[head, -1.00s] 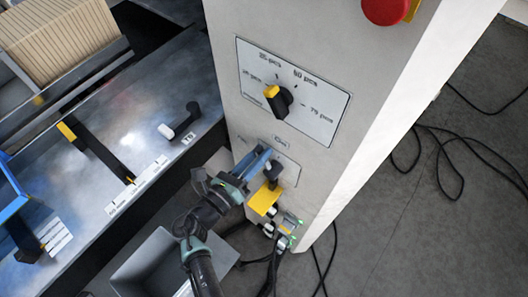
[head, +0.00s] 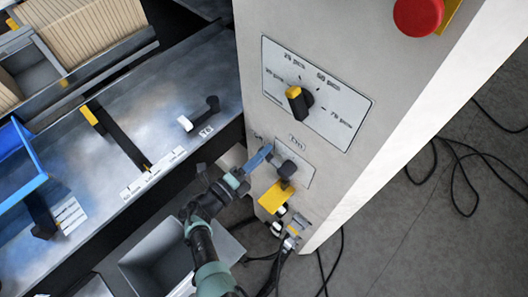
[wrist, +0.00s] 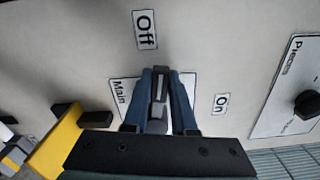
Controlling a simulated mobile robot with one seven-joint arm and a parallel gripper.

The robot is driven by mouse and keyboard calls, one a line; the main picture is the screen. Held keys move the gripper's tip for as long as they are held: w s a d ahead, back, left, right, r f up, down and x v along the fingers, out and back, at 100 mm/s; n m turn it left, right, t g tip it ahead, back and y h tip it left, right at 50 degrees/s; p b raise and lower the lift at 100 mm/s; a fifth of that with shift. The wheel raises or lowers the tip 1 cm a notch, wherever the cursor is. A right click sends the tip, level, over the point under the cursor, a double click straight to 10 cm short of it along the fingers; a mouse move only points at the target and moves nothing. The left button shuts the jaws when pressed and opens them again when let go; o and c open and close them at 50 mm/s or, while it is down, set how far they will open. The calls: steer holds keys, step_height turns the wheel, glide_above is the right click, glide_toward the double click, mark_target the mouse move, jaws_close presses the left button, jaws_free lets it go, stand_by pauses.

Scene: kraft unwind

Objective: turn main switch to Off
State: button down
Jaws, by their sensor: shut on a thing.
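The main switch has a dark handle (wrist: 159,88) on a white plate marked Main (wrist: 122,95). The Off label (wrist: 145,29) is above it in the wrist view and the On label (wrist: 221,104) is to its right. The handle lies lengthwise between my two blue fingers and points up, roughly toward Off. My gripper (wrist: 160,75) is shut on the handle, a finger on each side. In the head view my gripper (head: 262,154) is at the left of the main switch (head: 287,168), low on the grey cabinet; the far finger is partly hidden there.
A selector dial (head: 299,100) with a yellow mark is above the switch, and a red button (head: 418,14) is higher up. A yellow block (head: 275,196) and cables sit just below. A metal bench (head: 150,120) stands left, and a grey bin (head: 165,260) is below.

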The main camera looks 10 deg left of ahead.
steer(key=shift+f+n, duration=0.65)
steer(key=shift+n, duration=0.35)
steer(key=shift+f, duration=0.1)
steer(key=c, duration=0.7)
jaws_free()
steer(key=v, duration=1.3)
